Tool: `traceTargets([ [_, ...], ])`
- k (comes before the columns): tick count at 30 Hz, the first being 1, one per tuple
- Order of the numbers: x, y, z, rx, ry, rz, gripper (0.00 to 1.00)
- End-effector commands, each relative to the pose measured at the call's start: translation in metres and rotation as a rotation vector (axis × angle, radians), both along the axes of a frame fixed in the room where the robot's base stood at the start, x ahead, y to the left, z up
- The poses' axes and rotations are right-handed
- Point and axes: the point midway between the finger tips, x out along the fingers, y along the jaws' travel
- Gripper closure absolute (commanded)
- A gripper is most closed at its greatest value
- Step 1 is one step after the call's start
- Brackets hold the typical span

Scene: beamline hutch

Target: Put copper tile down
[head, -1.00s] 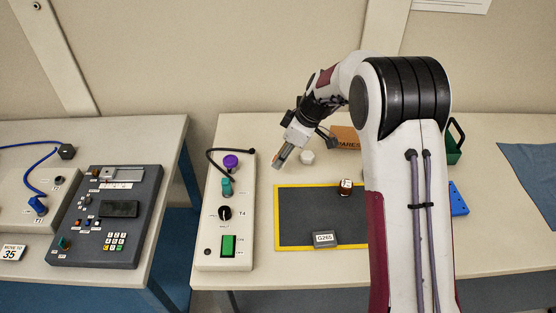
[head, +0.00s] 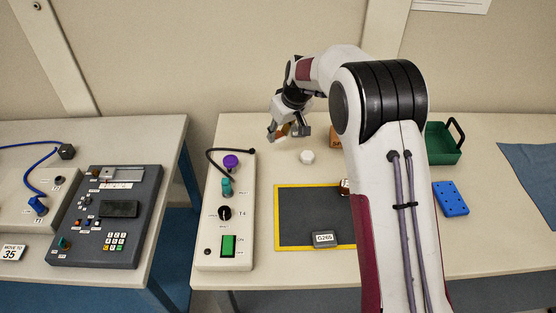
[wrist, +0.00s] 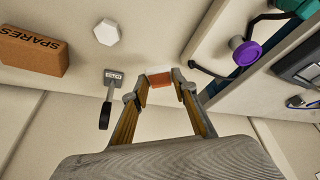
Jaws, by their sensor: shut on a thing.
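The copper tile (wrist: 160,80) shows in the wrist view as a small orange-brown piece with a pale upper part, between my fingertips. My gripper (wrist: 160,92) is shut on it. In the head view my gripper (head: 279,134) is above the back of the table, behind the yellow-edged dark mat and to the right of the T4 control box.
A white hexagonal piece (head: 307,156), SPARES box (wrist: 32,53) and black-handled tagged tool (wrist: 105,115) are nearby. The T4 box (head: 225,225) stands left.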

Motion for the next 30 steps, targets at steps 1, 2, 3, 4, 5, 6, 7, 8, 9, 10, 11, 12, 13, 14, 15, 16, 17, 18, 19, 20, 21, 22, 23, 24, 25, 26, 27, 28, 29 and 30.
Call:
traceTargets([
  [1,0.0018,0.0007,0.0013,0.000,-0.001,-0.025,0.90],
  [2,0.0021,0.0004,0.0013,-0.001,0.000,-0.040,0.90],
  [3,0.0027,0.0003,0.0015,0.000,0.000,-0.062,0.90],
  [4,0.0032,0.0000,0.0018,-0.001,-0.001,-0.076,0.90],
  [5,0.0036,-0.0002,0.0019,0.000,0.000,-0.090,0.90],
  [6,0.0040,-0.0002,0.0021,0.000,0.000,-0.107,0.90],
  [7,0.0043,-0.0004,0.0022,0.000,0.000,-0.118,0.90],
  [8,0.0046,-0.0005,0.0023,0.000,-0.001,-0.129,0.90],
  [9,0.0049,-0.0006,0.0023,0.000,-0.001,-0.140,0.90],
  [10,0.0049,-0.0006,0.0023,0.000,-0.001,-0.148,0.90],
  [11,0.0049,-0.0005,0.0024,0.001,-0.001,-0.155,0.90],
  [12,0.0050,-0.0006,0.0024,0.001,-0.001,-0.162,0.90],
  [13,0.0050,-0.0006,0.0024,0.001,-0.001,-0.166,0.90],
  [14,0.0050,-0.0007,0.0023,0.000,-0.001,-0.169,0.90],
  [15,0.0050,-0.0007,0.0023,0.000,-0.001,-0.171,0.90],
  [16,0.0050,-0.0007,0.0023,0.001,-0.001,-0.173,0.90],
  [17,0.0050,-0.0007,0.0023,0.000,-0.001,-0.174,0.90],
  [18,0.0049,-0.0008,0.0023,0.000,0.000,-0.174,0.90],
  [19,0.0049,-0.0008,0.0023,0.000,0.000,-0.174,0.90],
  [20,0.0049,-0.0008,0.0023,0.000,0.000,-0.174,0.90],
  [21,0.0049,-0.0008,0.0023,0.000,0.000,-0.174,0.90],
  [22,0.0049,-0.0008,0.0023,0.000,0.000,-0.174,0.90],
  [23,0.0049,-0.0008,0.0023,0.000,0.000,-0.174,0.90],
  [24,0.0049,-0.0008,0.0023,0.001,0.000,-0.174,0.90],
  [25,0.0048,-0.0007,0.0022,0.001,0.000,-0.174,0.90],
  [26,0.0049,-0.0008,0.0018,0.001,0.000,-0.174,0.90],
  [27,0.0047,-0.0008,0.0008,0.001,0.000,-0.174,0.90],
  [28,0.0047,-0.0008,-0.0005,0.000,0.001,-0.174,0.90],
  [29,0.0046,-0.0008,-0.0021,0.000,0.001,-0.174,0.90],
  [30,0.0044,-0.0008,-0.0051,0.000,0.002,-0.174,0.90],
])
